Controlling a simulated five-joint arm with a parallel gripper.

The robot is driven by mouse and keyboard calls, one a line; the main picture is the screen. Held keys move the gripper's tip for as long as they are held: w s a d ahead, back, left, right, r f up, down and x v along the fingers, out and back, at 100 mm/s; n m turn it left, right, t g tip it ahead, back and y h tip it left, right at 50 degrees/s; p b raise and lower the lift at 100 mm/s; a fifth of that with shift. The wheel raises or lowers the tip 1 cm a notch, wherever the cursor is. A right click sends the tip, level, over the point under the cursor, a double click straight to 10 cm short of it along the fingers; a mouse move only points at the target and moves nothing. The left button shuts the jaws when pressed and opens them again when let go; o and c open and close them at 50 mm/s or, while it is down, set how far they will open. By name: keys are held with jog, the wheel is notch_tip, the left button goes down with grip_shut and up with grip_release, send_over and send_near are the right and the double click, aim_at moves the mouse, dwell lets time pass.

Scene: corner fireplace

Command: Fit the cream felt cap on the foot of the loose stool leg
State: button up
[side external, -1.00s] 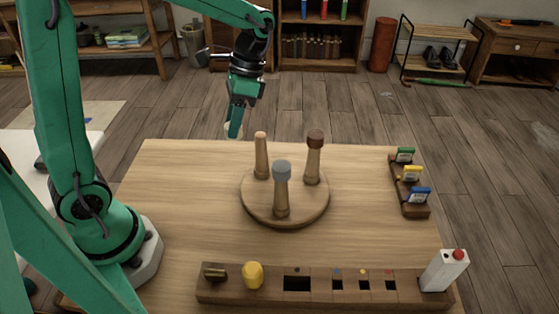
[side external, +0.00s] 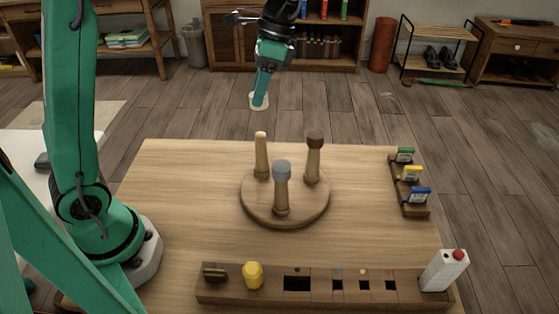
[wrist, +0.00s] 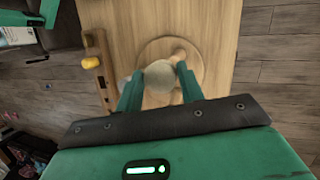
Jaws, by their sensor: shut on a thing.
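My gripper (side external: 260,96) is shut on the cream felt cap (side external: 257,103), high above the far edge of the table. The wrist view also shows the cap (wrist: 159,74) between the two fingers, as a pale round disc. An upturned round stool (side external: 285,219) lies on the table with three legs pointing up. The back-left leg (side external: 261,155) has a bare foot. The front leg wears a grey cap (side external: 282,170), and the back-right leg a brown cap (side external: 315,138). The held cap is apart from the bare leg, above and behind it in the side view.
A wooden rack (side external: 325,288) along the front edge holds a yellow piece (side external: 253,275). A white box with a red button (side external: 443,270) stands at its right end. A holder with coloured tags (side external: 411,190) is at the right. The table left of the stool is clear.

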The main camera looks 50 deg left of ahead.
aim_at(258, 132)
jog(key=shift+f, duration=0.1)
jog(key=shift+f, duration=3.1)
jog(key=shift+a, duration=0.15)
jog(key=shift+f, duration=1.4)
dwell(0.8)
jog(key=o, duration=1)
jog(key=shift+c, duration=0.2)
jog(key=shift+r, duration=0.15)
